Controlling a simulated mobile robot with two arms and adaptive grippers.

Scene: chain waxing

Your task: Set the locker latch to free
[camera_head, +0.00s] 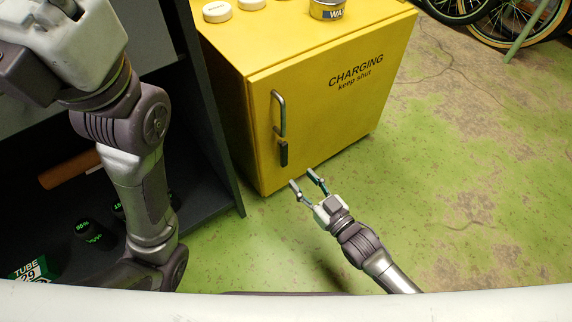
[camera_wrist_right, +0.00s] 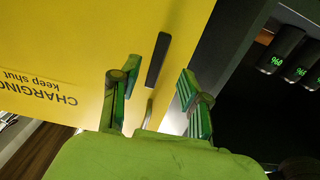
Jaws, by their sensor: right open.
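The yellow locker (camera_head: 320,115) has a door marked "CHARGING keep shut". A grey bar handle (camera_head: 278,113) is fixed near the door's left edge. The dark latch (camera_head: 284,153) sits just below it and points up and down. My right gripper (camera_head: 303,178) is open and empty, a little below and in front of the latch. In the right wrist view the picture is turned over; the latch (camera_wrist_right: 157,60) shows between and beyond the open fingers, apart from them. The handle (camera_wrist_right: 148,112) is partly hidden by the gripper.
A wax tin (camera_head: 328,9) and pale round discs (camera_head: 217,11) stand on the locker top. A dark shelf unit (camera_head: 215,130) with black cans (camera_head: 95,234) stands close on the left. Bicycle wheels (camera_head: 500,20) are at the top right. The green floor on the right is clear.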

